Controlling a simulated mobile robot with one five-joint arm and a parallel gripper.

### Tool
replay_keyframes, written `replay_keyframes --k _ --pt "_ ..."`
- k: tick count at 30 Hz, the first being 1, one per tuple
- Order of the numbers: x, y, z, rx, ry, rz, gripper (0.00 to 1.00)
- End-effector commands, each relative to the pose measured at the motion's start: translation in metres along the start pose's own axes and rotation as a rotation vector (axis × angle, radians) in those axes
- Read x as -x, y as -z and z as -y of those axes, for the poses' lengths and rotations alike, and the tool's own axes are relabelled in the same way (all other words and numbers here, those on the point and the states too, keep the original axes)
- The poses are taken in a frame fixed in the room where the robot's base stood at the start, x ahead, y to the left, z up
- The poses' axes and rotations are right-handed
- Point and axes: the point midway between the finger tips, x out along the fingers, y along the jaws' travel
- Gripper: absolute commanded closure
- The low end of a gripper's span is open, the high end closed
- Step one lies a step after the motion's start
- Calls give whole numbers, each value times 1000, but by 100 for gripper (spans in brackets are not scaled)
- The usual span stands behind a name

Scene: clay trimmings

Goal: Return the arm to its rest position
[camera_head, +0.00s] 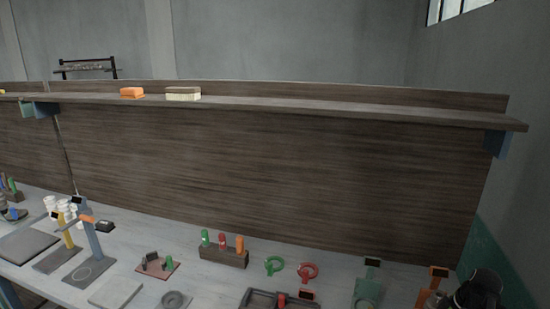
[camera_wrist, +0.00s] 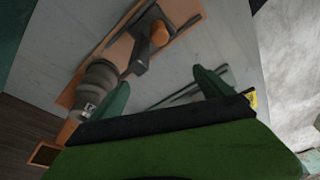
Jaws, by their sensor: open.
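My gripper (camera_wrist: 163,88) shows in the wrist view as two green fingers standing well apart above a dark bar and a green body. Nothing is seen held between the fingers. Beyond them lies the grey worktop (camera_wrist: 235,45). An orange-framed fixture (camera_wrist: 112,58) with dark grey cylindrical parts lies to the left and beyond the fingers; the left finger overlaps its lower part in the picture, and I cannot tell whether they touch. My gripper is not seen in the head view.
The worktop (camera_head: 210,280) holds a tool block (camera_head: 224,257), green (camera_head: 274,265) and red (camera_head: 308,271) ring-handled items, and a dark rounded object (camera_head: 482,288) at the right. A wooden shelf (camera_head: 330,108) above carries an orange block (camera_head: 132,92) and a cream-and-brown block (camera_head: 183,94).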

Motion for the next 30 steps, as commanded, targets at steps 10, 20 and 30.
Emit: replay_keyframes --k 10,20,30 --pt "-62 232 118 339 102 71 9" --pt "-85 307 221 -70 35 209 9" --pt "-82 293 215 -682 -87 241 9"
